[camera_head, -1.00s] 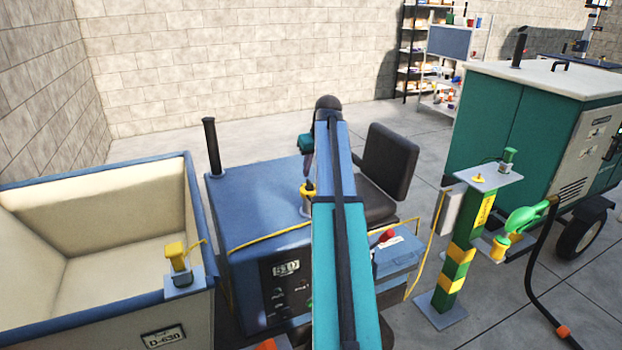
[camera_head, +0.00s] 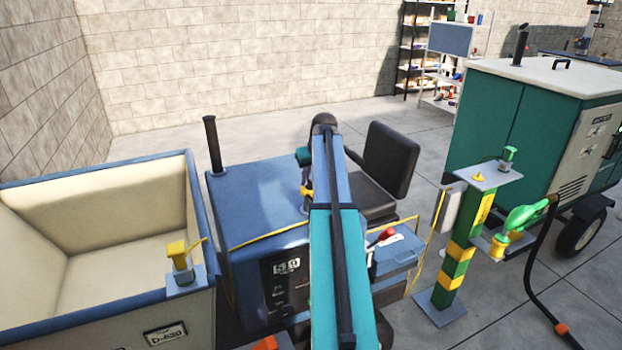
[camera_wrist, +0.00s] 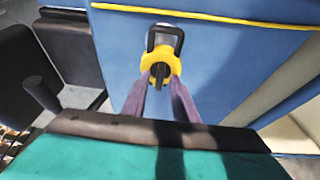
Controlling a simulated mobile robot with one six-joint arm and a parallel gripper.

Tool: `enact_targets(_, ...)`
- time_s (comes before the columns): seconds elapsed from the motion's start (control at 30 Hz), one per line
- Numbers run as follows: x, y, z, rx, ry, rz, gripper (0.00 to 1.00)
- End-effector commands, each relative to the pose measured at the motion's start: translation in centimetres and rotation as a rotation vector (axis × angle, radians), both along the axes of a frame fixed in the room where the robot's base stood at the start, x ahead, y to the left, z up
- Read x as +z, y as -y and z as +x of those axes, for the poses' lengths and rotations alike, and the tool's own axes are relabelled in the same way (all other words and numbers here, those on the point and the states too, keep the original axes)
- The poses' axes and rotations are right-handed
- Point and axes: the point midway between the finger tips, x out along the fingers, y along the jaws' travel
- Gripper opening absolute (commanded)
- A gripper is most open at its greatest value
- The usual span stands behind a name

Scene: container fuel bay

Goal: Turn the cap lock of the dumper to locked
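The dumper's blue body (camera_head: 258,195) stands in the middle of the head view. Its yellow cap (camera_wrist: 149,63) shows in the wrist view on the blue surface, with a dark loop above it and a dark upright tab at its centre. The cap is partly hidden by my arm in the head view (camera_head: 306,191). My gripper (camera_wrist: 160,82) has its two purple fingers apart, one on each side of the dark tab, with the tips at the cap's lower part. I cannot tell whether the fingers touch the cap.
A skip (camera_head: 110,250) with another yellow fitting (camera_head: 177,250) stands left. A black exhaust pipe (camera_head: 212,142) rises from the dumper, and a black seat (camera_head: 390,160) is right of my arm. A green-and-yellow post (camera_head: 458,255) with a nozzle (camera_head: 520,217) stands further right.

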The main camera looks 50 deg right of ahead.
Motion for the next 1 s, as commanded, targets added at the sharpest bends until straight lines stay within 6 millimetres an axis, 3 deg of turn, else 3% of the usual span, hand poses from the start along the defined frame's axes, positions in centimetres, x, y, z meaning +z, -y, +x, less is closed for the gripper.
enact_targets(0.03, 0.02, 0.02, -0.01, 0.000, 0.000, 0.000, 0.16)
enact_targets(0.13, 0.02, 0.03, -0.03, 0.000, 0.000, 0.000, 0.00)
enact_targets(0.63, 0.03, -0.09, 0.00, -0.045, 0.000, 0.001, 0.00)
enact_targets(1.0, 0.04, -0.18, 0.09, -0.242, 0.000, 0.001, 0.00)
